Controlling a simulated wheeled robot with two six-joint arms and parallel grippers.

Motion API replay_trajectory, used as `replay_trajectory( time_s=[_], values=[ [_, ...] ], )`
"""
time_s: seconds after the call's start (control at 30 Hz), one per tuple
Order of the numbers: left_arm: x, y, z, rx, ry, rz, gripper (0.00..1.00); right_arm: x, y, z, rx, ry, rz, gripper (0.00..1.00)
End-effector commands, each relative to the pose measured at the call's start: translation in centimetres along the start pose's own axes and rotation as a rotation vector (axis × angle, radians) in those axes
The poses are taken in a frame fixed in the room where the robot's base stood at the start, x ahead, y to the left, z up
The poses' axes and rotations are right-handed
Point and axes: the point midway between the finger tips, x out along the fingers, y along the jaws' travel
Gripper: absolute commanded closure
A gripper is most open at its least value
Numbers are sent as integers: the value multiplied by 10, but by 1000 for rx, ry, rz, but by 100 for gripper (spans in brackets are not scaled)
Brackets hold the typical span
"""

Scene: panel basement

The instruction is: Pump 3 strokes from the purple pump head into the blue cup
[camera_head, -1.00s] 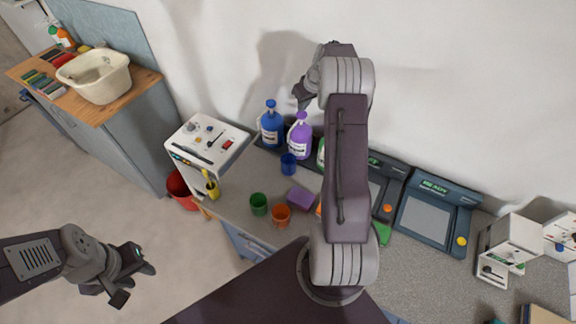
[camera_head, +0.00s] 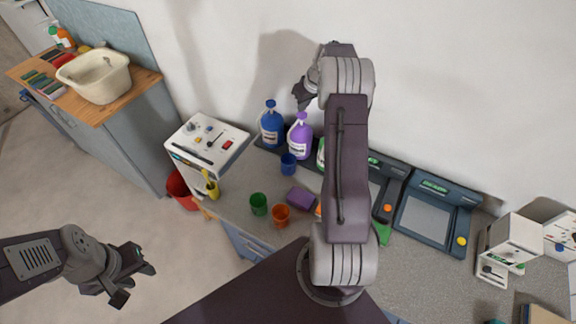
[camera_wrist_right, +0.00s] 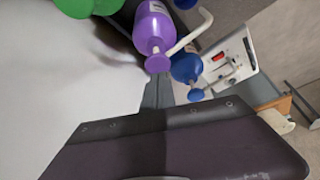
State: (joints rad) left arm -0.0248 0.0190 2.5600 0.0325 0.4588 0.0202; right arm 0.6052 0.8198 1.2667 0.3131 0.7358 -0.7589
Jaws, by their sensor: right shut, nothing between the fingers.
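The purple pump bottle (camera_head: 300,142) stands upright against the wall, its purple pump head (camera_head: 302,117) on top. The pump head also shows from above in the right wrist view (camera_wrist_right: 158,63), with a pale spout. The blue cup (camera_head: 288,164) stands upright in front of the bottle. My right gripper (camera_head: 301,103) is shut and empty, above the pump head; in the right wrist view its dark fingers (camera_wrist_right: 158,92) end close to the pump head, and I cannot tell whether they touch. My left gripper (camera_head: 136,284) is open and empty, over the floor at lower left.
A blue pump bottle (camera_head: 271,127) stands left of the purple one. A green bottle is partly hidden behind my right arm. A white machine (camera_head: 207,141) stands left.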

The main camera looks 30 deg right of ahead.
Motion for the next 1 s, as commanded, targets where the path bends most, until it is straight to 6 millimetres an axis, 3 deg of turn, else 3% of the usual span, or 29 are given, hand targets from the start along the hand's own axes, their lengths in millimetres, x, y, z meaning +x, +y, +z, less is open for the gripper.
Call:
replay_trajectory(
  time_s=[1.0],
  values=[
    [22, 0, 2, 0, 0, 0, 64, 25, 0, 11, 0, -1, -1, 100]
  ],
)
